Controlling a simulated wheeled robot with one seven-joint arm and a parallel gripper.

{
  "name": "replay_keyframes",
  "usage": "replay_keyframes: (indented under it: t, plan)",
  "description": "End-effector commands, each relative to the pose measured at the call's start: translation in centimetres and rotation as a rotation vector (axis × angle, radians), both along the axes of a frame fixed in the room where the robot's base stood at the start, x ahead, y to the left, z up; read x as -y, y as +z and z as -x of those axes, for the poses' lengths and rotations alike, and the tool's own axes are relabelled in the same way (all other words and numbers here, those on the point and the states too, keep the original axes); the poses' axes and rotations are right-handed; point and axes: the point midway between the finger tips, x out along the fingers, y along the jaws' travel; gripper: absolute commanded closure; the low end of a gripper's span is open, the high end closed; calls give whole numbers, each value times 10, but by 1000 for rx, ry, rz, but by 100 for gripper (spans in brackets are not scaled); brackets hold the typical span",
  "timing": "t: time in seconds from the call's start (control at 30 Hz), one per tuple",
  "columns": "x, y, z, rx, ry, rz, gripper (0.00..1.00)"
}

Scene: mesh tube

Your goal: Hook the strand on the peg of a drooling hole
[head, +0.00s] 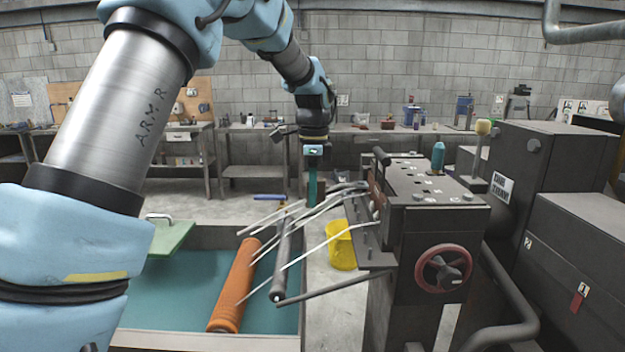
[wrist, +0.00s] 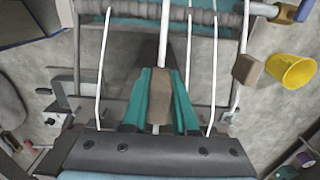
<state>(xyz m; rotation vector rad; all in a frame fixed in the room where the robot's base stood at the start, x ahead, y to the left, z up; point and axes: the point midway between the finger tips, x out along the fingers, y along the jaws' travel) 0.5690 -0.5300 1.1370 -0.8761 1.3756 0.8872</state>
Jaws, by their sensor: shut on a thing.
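My gripper (head: 312,188) hangs at the left of the machine's dark head (head: 425,185), its teal fingers pointing down among the strands. In the wrist view my gripper (wrist: 160,98) is shut, with brown pads closed around a white strand (wrist: 163,45). Other white strands (head: 290,262) slope from the head down to the left, toward the rollers. In the wrist view strands (wrist: 104,55) run on both sides of the fingers and pass by a grey roller (wrist: 150,17). I cannot make out the peg or which hole is drooling.
An orange roller (head: 236,285) lies over the teal bath (head: 185,290). A grey bar (head: 335,287) sticks out low from the machine. A yellow bucket (head: 341,248) stands on the floor. A red handwheel (head: 443,268) is on the machine front. Benches stand along the back wall.

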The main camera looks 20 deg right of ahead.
Motion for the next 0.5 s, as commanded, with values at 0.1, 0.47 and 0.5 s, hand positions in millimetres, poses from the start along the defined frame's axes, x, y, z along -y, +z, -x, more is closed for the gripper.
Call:
replay_keyframes:
  t: [0.1,0.47,0.5]
  plan:
    - [0,-24,0,0,-1,0,100]
    - [0,-45,0,1,0,0,100]
    - [0,-48,0,1,0,0,100]
